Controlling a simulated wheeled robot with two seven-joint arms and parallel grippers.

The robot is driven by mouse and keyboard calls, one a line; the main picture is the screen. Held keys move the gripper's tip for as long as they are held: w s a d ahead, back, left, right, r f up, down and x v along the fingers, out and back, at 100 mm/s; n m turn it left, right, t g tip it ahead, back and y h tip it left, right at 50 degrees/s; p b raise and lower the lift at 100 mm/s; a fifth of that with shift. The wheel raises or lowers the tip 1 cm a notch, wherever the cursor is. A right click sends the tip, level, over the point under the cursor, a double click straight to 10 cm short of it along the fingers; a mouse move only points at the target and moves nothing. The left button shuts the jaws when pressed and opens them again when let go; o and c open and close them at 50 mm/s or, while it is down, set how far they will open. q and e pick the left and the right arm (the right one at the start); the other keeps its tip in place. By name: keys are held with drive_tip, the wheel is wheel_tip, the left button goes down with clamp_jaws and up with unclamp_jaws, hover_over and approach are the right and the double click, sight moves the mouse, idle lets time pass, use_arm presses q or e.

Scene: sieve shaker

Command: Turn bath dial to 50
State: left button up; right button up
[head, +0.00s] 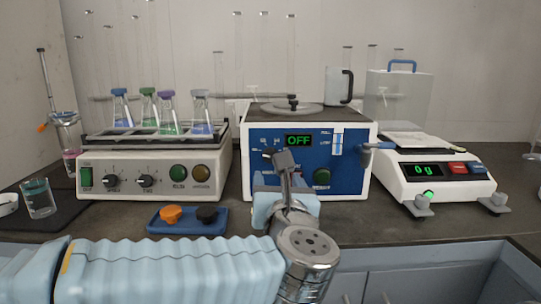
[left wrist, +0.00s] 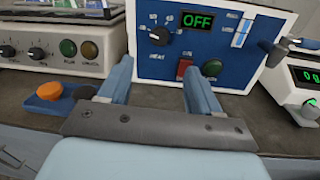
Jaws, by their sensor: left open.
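The water bath (head: 350,185) is a white box with a blue front panel and a green display (head: 298,140) reading OFF. In the left wrist view its black dial (left wrist: 159,36) sits at the upper left of the panel, below and left of the display (left wrist: 197,20). My left gripper (head: 284,162) is in front of the panel and partly hides the dial area in the head view. In the left wrist view the left gripper (left wrist: 158,66) is open and empty, its fingers pointing at the panel, the dial beyond and apart from them. My right gripper is not in view.
A shaker (head: 155,180) with several flasks stands left of the bath. A balance (head: 440,180) stands at the right. A blue tray (head: 188,228) with an orange and a black stopper lies in front of the shaker. The panel has a green button (left wrist: 212,68) and red switch (left wrist: 184,68).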

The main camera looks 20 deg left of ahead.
sight(270, 155)
use_arm(q)
drive_tip(key=p+x, duration=0.2)
drive_tip(key=x, duration=1)
drive_tip(key=shift+w+p, duration=0.25)
drive_tip(key=shift+p, duration=0.1)
drive_tip(key=shift+a, duration=0.15)
drive_tip(key=c, duration=1)
drive_tip(key=shift+c, duration=0.2)
drive_tip(key=shift+f, duration=0.1)
